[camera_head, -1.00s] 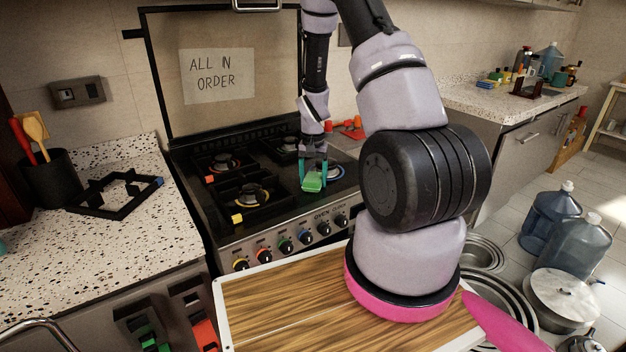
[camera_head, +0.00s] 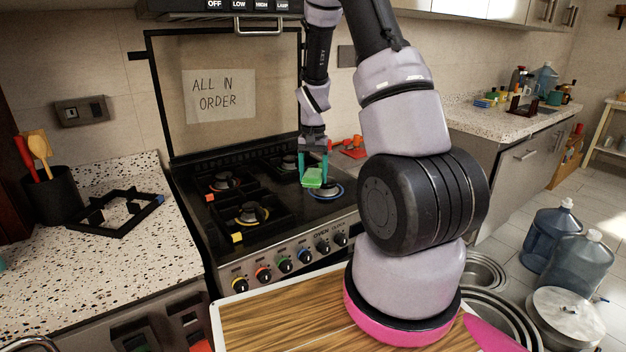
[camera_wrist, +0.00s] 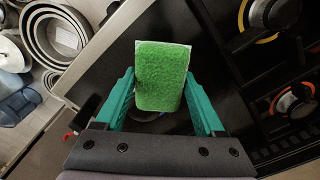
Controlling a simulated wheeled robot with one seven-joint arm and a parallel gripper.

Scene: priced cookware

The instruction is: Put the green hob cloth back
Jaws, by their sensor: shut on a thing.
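The green hob cloth (camera_head: 313,177) is a small bright green block-like pad over the right side of the black stove top (camera_head: 283,214). My gripper (camera_head: 313,168) points down with its teal fingers on either side of the cloth and is shut on it. The wrist view shows the cloth (camera_wrist: 161,76) between the two teal fingers (camera_wrist: 163,110), with its fuzzy green face towards the camera and a pale edge at its far end. I cannot tell whether the cloth touches the stove top. A blue-ringed burner (camera_head: 326,190) is just beside it.
Several burners with black grates fill the stove's left part. A loose grate (camera_head: 116,213) lies on the speckled left counter (camera_head: 150,250). A red item (camera_head: 354,148) sits behind right of the stove. A wooden board (camera_head: 280,325) is in front. Nested metal pans (camera_head: 487,270) stand lower right.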

